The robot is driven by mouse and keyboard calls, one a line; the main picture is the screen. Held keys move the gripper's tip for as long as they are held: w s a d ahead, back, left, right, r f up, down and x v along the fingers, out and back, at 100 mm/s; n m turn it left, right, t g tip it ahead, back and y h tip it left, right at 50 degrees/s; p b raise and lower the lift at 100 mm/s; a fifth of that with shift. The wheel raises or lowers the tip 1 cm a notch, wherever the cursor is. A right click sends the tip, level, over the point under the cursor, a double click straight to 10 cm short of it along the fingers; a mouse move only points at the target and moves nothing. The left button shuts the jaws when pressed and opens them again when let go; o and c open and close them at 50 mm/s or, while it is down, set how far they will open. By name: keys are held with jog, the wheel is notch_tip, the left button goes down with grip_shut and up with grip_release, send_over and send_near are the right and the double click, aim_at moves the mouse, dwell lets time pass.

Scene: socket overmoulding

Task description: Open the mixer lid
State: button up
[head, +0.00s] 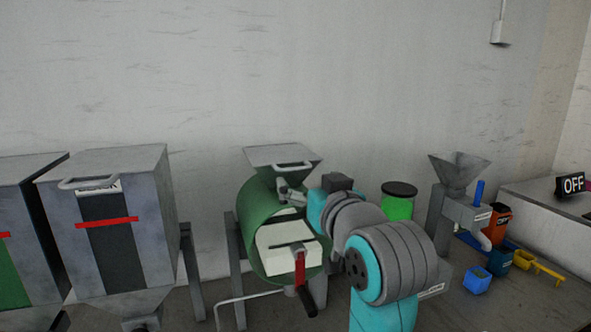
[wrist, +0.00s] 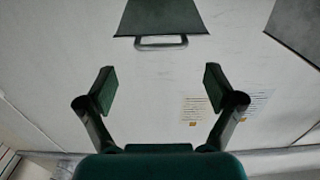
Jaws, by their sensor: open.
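The mixer is a green drum (head: 255,230) on grey legs, with a cream front panel and a red-handled lever. Its lid (head: 283,153) is a flat grey plate on top with a pale bar handle (head: 293,165) at the front edge; it looks closed. My gripper (head: 290,192) is in front of the drum's upper part, just below the lid handle. In the wrist view a dark plate, apparently the lid (wrist: 160,16), and its handle (wrist: 161,43) are at the top. My open, empty fingers (wrist: 157,90) are spread below the handle and apart from it.
A large grey hopper (head: 105,160) with a handle and red bar stands left of the mixer. Right of it are a green container (head: 398,205) with a black lid, a small funnel machine (head: 459,175), coloured bins and an OFF sign (head: 572,185). A wall stands behind.

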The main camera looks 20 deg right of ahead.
aim_at(297, 170)
jog(key=w, duration=0.7)
jog(key=shift+w, duration=0.4)
jog(key=c, duration=1.4)
